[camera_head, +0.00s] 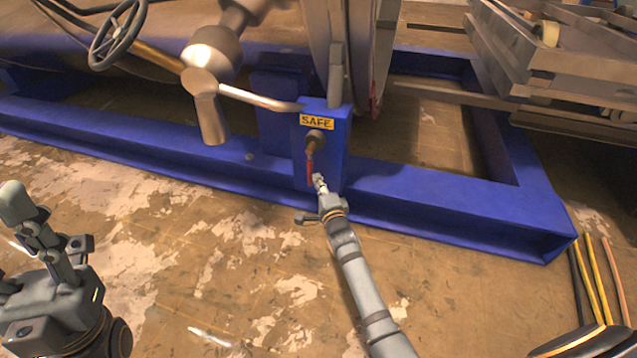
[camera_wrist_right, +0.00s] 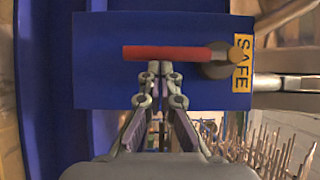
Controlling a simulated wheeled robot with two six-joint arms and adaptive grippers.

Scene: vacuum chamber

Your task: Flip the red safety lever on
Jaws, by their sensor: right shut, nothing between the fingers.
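The red safety lever (camera_head: 309,166) hangs down from a brass-coloured pivot (camera_head: 315,137) on a blue post, below a yellow SAFE label (camera_head: 317,122). In the right wrist view the lever (camera_wrist_right: 165,52) lies level across the picture, with its pivot at its right end. My right gripper (camera_head: 318,182) is shut and empty, its tips at the lever's lower part. In the wrist view its fingertips (camera_wrist_right: 160,68) are just at the lever's lower edge; I cannot tell whether they touch. My left gripper (camera_head: 22,205) is at the lower left, away from the lever; its jaw opening is unclear.
The blue frame (camera_head: 420,200) runs along the floor behind my right gripper. A metal handle bar (camera_head: 255,98) reaches the post from the left. A handwheel (camera_head: 117,35) is at the upper left. Cables (camera_head: 600,280) lie at the right. The floor in front is mostly clear.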

